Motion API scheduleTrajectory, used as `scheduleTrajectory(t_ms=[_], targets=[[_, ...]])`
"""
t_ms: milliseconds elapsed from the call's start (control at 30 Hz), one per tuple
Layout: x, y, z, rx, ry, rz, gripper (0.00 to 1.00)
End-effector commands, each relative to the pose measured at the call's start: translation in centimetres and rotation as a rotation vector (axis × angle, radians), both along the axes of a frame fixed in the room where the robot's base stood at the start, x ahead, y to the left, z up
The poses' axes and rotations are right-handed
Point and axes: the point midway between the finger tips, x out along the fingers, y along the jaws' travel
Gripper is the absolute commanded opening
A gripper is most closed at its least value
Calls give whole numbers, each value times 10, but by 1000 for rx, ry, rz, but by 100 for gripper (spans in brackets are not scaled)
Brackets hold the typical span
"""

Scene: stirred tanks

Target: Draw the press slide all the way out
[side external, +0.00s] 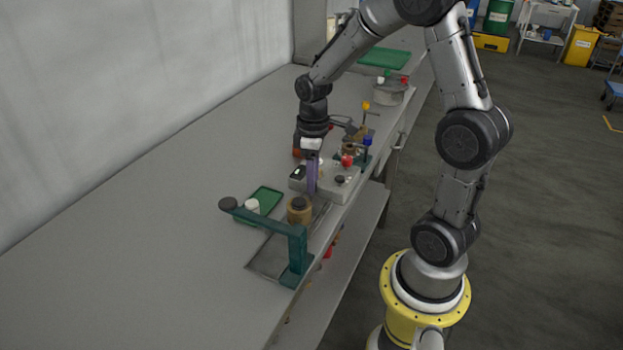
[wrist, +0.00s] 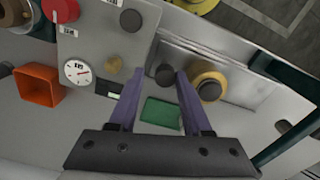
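The press has a teal frame (side external: 298,250) with an arm that ends in a dark knob. It stands on the bench front, and part of it shows at the right of the wrist view (wrist: 290,140). A tan cylinder with a dark top (side external: 299,212) sits under the arm; it also shows in the wrist view (wrist: 208,86). A pale rail plate (wrist: 190,55) lies beside it with a dark round knob (wrist: 166,75), seen between my fingertips. I cannot tell how far the slide is out. My gripper (side external: 312,190) is open and empty, pointing down by the control box.
The grey control box (side external: 343,192) has a red button, dark knob and dial (wrist: 77,72). A green tray (side external: 270,195) with a white item lies behind the press. An orange bin (wrist: 40,87) is near the box. The left bench is clear.

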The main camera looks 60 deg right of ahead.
Motion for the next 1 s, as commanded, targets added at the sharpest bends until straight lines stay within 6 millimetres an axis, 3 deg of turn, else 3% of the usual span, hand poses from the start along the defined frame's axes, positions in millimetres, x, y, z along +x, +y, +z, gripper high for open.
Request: scheduleTrajectory(t_ms=[567,767,1000], targets=[[0,2,4,2,0,0,44],[1,2,33,1,-4,0,44],[0,2,86,0,-5,0,44]])
